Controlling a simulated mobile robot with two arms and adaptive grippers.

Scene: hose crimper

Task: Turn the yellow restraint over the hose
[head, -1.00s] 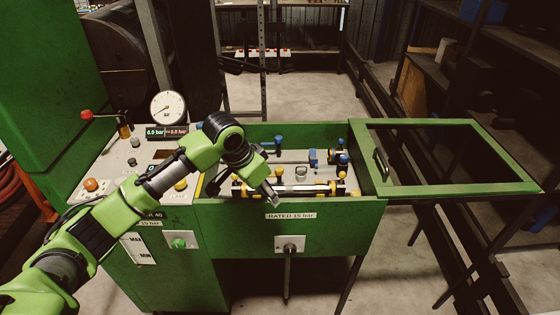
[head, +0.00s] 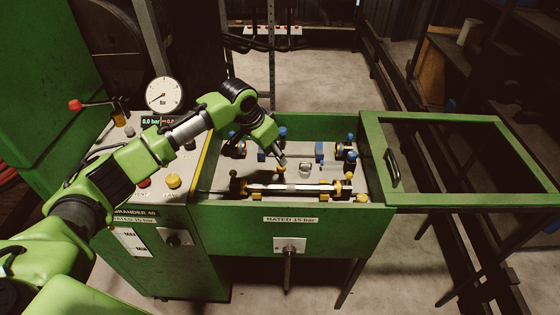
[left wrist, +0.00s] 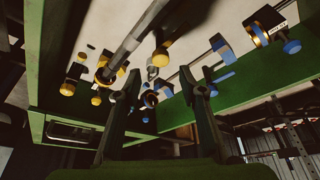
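The hose (head: 295,188) lies straight across the front of the green open box, with black-and-yellow fittings at both ends. A small yellow piece (head: 281,170) lies behind the hose near its middle, just below my left gripper (head: 282,160); I cannot tell for certain that it is the restraint. The gripper hangs over the box, behind the hose. In the left wrist view its two fingers (left wrist: 163,90) are apart, with no object clearly held. The hose (left wrist: 142,35) crosses diagonally beyond them, a yellow-black fitting (left wrist: 110,70) around it. My right gripper is not in view.
The box's lid frame (head: 455,203) stands open at the right, with a handle. Blue-knobbed clamps (head: 350,150) stand inside the box. The control panel with a gauge (head: 165,95) and yellow button (head: 173,181) is at the left, under my arm.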

